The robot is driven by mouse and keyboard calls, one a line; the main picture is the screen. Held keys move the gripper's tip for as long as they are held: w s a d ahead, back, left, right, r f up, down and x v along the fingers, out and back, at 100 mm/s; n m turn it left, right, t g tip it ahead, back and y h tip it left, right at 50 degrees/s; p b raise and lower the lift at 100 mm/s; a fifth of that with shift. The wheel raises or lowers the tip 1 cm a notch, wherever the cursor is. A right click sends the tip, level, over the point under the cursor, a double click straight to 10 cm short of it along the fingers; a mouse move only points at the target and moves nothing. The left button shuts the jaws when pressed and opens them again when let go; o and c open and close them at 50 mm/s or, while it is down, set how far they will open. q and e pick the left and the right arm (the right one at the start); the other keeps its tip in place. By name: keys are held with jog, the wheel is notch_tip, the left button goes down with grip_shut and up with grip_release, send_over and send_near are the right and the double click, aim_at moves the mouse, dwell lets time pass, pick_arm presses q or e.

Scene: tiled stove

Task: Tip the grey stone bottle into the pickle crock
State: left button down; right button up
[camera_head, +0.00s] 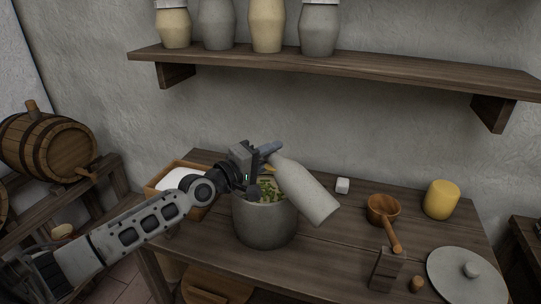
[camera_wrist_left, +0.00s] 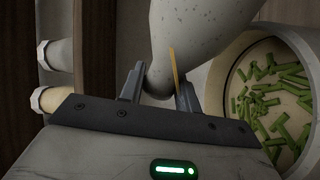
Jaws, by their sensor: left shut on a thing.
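The grey stone bottle (camera_head: 308,192) is pale grey and tilted, with its wide body down to the right and its narrow end up to the left. My left gripper (camera_head: 268,161) is shut on that narrow end, above the crock's rim. The left wrist view shows the speckled bottle (camera_wrist_left: 205,32) narrowing between the two fingers. The pickle crock (camera_head: 264,222) is a round grey pot on the table, holding green pieces that also show in the left wrist view, inside the crock (camera_wrist_left: 222,72). The bottle's mouth is hidden at the fingers. My right gripper is not in view.
The wooden table (camera_head: 330,250) also bears a white cube (camera_head: 342,185), a wooden ladle (camera_head: 382,209), a yellow cylinder (camera_head: 441,199), a grey lid (camera_head: 466,278) and a wooden box (camera_head: 165,178). A shelf (camera_head: 330,67) with jars hangs above. A barrel (camera_head: 48,146) lies left.

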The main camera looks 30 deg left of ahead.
pick_arm(q)
jog(key=shift+a+f+n+b, duration=0.1)
jog(key=shift+f+n+b, duration=1)
jog(key=shift+f+b, duration=0.35)
dwell(6.5)
